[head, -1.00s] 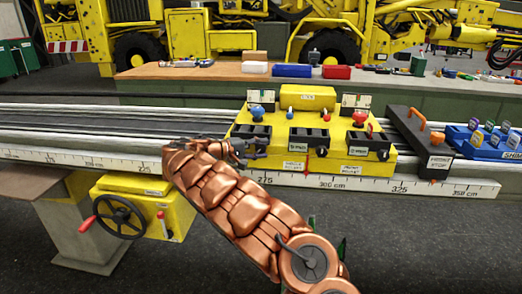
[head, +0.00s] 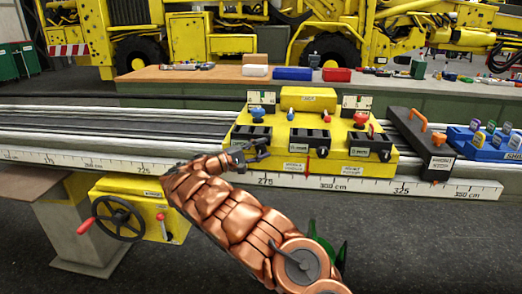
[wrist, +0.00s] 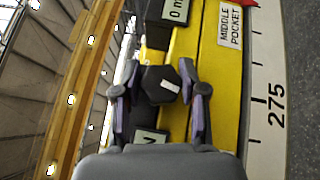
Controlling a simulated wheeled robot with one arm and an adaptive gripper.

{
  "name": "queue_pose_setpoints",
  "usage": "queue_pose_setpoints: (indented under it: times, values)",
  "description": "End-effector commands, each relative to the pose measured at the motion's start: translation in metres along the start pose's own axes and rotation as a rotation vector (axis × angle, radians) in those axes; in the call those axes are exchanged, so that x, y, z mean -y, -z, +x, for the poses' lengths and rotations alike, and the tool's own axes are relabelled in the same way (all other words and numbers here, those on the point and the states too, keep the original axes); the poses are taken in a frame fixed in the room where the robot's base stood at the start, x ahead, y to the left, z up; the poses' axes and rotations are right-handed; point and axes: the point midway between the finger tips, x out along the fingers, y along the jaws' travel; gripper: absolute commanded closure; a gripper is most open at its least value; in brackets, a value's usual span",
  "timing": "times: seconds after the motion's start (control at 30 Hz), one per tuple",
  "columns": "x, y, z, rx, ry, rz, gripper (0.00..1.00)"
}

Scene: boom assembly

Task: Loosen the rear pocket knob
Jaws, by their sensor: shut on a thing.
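A dark faceted knob (wrist: 161,85) with a small white mark sits between the two fingers of my gripper (wrist: 160,92) in the wrist view. The gripper is shut on it. In the head view my gripper (head: 250,154) is at the front of the leftmost black pocket (head: 254,133) on the yellow carriage (head: 336,163). The gripper hides most of the knob there, and no label for this pocket is readable. The MIDDLE POCKET label (wrist: 230,25) shows beside the neighbouring pocket in the wrist view.
A blue knob (head: 258,112) and a red knob (head: 360,117) stand on top of the carriage. A black end stop (head: 420,145) and a blue tray (head: 488,146) are to the right. A handwheel (head: 117,217) is below the rail at left.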

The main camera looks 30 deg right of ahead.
Motion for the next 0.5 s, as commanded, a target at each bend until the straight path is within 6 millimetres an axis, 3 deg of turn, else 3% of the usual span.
queue_pose_setpoints:
  times: [0.17,0.2,0.4,0.5]
  values:
    - [-0.0003,0.0004,-0.0009,-0.002,0.000,0.001,0.93]
    - [-0.0002,0.0004,-0.0008,-0.002,0.000,0.001,0.55]
    - [0.0000,0.0001,-0.0003,-0.001,0.001,0.001,0.34]
    - [0.0000,0.0000,-0.0001,0.000,0.001,0.001,0.32]
